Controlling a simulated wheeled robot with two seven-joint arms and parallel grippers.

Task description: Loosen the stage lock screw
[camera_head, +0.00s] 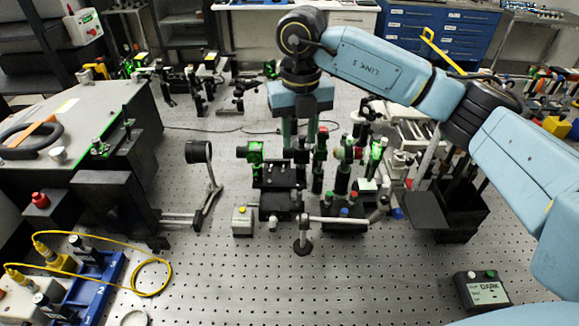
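My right arm comes in from the right and its gripper (301,143) points down over the optics in the middle of the bench. Its two fingers look apart, with a gap between them; their tips are partly lost among the posts behind. A black stage assembly (272,176) with small knobs stands just below and left of the gripper. The stage lock screw is too small to make out for certain. Whether the fingers touch anything cannot be told. My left gripper is not in view.
The perforated bench top (350,285) is clear in front. Posts with green and red mounts crowd the middle. A round black lens on a stand (199,152) is left of the stage. A black box (455,215) stands right, and a small display unit (482,290) at front right.

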